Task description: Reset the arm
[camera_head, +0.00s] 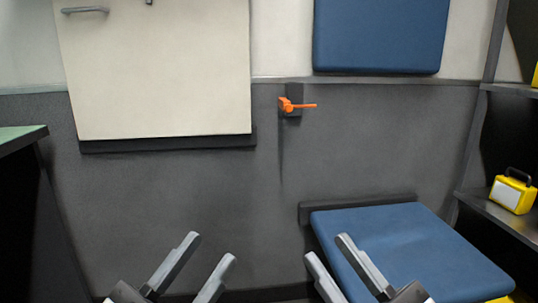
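My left gripper (206,259) is at the bottom of the head view, left of the middle. Its two grey fingers stand apart with nothing between them. My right gripper (328,252) is at the bottom, right of the middle. Its fingers are also apart, with nothing seen between them, and one overlaps the blue seat in the picture. Both grippers point up and away from me, and neither appears to hold anything. My arms behind the grippers are mostly cut off by the bottom edge.
A blue fold-out seat (420,245) juts from the wall at right, below a blue backrest (380,35). An orange handle (296,105) sits on the wall. A cream panel (155,70) hangs at left by a green-topped table (20,137). Shelves at right hold a yellow lamp (512,192).

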